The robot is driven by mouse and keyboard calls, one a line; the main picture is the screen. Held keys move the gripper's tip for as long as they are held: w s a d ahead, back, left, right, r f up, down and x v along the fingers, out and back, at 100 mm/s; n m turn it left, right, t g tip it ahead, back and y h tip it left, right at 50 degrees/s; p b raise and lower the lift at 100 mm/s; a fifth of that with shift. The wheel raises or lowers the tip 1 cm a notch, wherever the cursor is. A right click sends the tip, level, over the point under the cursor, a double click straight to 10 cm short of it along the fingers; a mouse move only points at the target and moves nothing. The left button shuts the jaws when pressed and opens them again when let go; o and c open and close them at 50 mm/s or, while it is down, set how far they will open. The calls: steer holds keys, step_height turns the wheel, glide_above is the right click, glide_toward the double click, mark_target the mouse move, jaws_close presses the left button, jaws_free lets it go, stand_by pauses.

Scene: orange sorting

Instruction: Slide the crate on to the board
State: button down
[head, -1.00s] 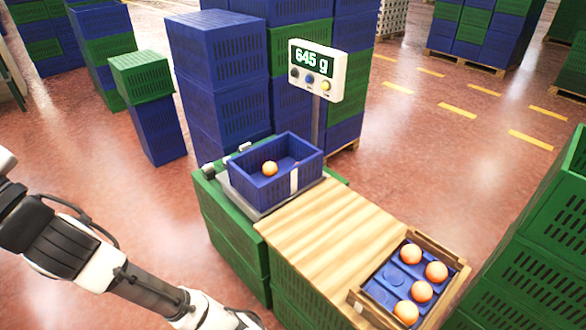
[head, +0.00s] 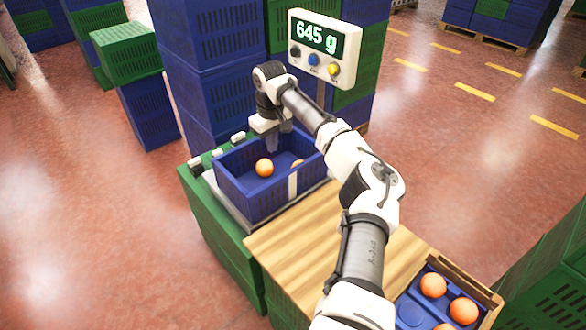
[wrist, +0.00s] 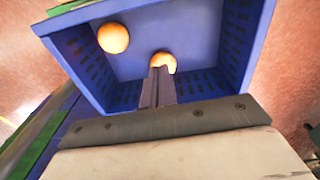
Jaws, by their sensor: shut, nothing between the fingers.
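A blue crate (head: 258,205) sits on the scale's grey platform on stacked green crates in the head view, with a pale strip on its near side. Two oranges lie in it; one (head: 264,167) is plain, the other (head: 297,163) is partly hidden by the wall. My gripper (head: 272,143) points down at the crate's far side, its shut, empty fingers over or inside the crate; contact with the wall cannot be told. The wrist view shows the fingers (wrist: 159,78) against the crate (wrist: 205,45). The wooden board (head: 285,245) lies right of the crate, partly hidden by my arm.
The scale's display (head: 318,45) reads 645 g and stands behind the crate, close to my arm. A tray (head: 470,270) with several oranges sits at the board's right end. Stacked blue crates (head: 212,75) rise behind. Red floor lies open at left.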

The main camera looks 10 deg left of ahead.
mark_target(289, 176)
steer(key=f, duration=0.3)
steer(key=d+f+p, duration=0.1)
steer(key=f, duration=0.2)
steer(key=d+f, duration=0.1)
steer(key=f, duration=0.3)
steer(key=shift+w, duration=0.15)
steer(key=shift+s+d+r+p, duration=0.15)
steer(key=shift+s+d+p, duration=0.5)
steer(key=shift+d, duration=0.3)
steer(key=shift+s+d, duration=0.6)
